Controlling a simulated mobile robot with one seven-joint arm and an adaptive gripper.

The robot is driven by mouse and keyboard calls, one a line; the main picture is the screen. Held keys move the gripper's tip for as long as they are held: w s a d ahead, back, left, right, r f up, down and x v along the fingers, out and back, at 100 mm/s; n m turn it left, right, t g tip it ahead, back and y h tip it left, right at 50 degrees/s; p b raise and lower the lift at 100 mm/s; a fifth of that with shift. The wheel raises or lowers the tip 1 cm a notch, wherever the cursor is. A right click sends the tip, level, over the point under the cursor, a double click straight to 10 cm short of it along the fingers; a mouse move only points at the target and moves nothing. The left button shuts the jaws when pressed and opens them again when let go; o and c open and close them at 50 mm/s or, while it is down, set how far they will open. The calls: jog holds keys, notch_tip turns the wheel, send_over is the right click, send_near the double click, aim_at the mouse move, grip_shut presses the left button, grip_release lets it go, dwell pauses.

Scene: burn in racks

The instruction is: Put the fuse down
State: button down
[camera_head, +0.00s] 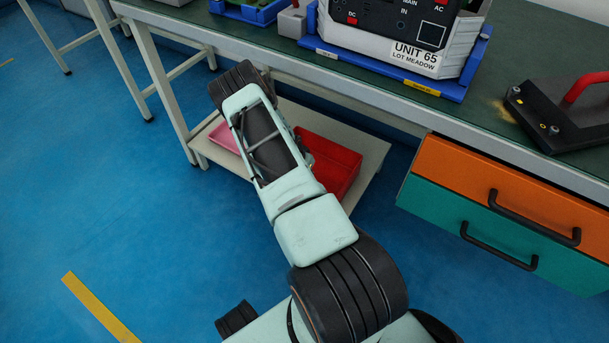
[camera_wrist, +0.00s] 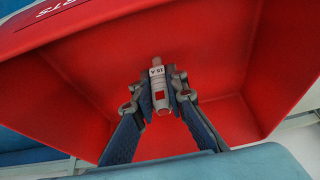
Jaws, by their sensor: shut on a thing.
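The fuse (camera_wrist: 159,92) is a small pale cylinder with a "15 A" marking, a red square and a pinkish end. It is between the fingertips of my gripper (camera_wrist: 164,100), which is shut on it. In the wrist view the fuse and fingers are over the inside of a red bin (camera_wrist: 75,90), with its walls around them. Whether the fuse touches the bin floor I cannot tell. In the head view the red bin (camera_head: 335,178) sits on the low shelf under the bench, and my arm hides the gripper and fuse.
A pink tray (camera_head: 224,138) lies left of the red bin on the shelf (camera_head: 370,160). The bench top (camera_head: 270,38) overhangs them. On it stand the Unit 65 box (camera_head: 390,40) and a black fixture with a red handle (camera_head: 570,115). Orange and teal drawers (camera_head: 490,190) are at right.

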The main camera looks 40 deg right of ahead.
jog(key=shift+s+d+f, duration=0.1)
jog(key=shift+f, duration=0.65)
jog(key=shift+f, duration=0.1)
jog(key=c, duration=1.9)
grip_release()
jog(key=shift+c, duration=0.2)
jog(key=shift+r, duration=0.25)
jog(key=p+v, duration=0.4)
jog(key=v, duration=0.7)
jog(key=shift+r, duration=0.35)
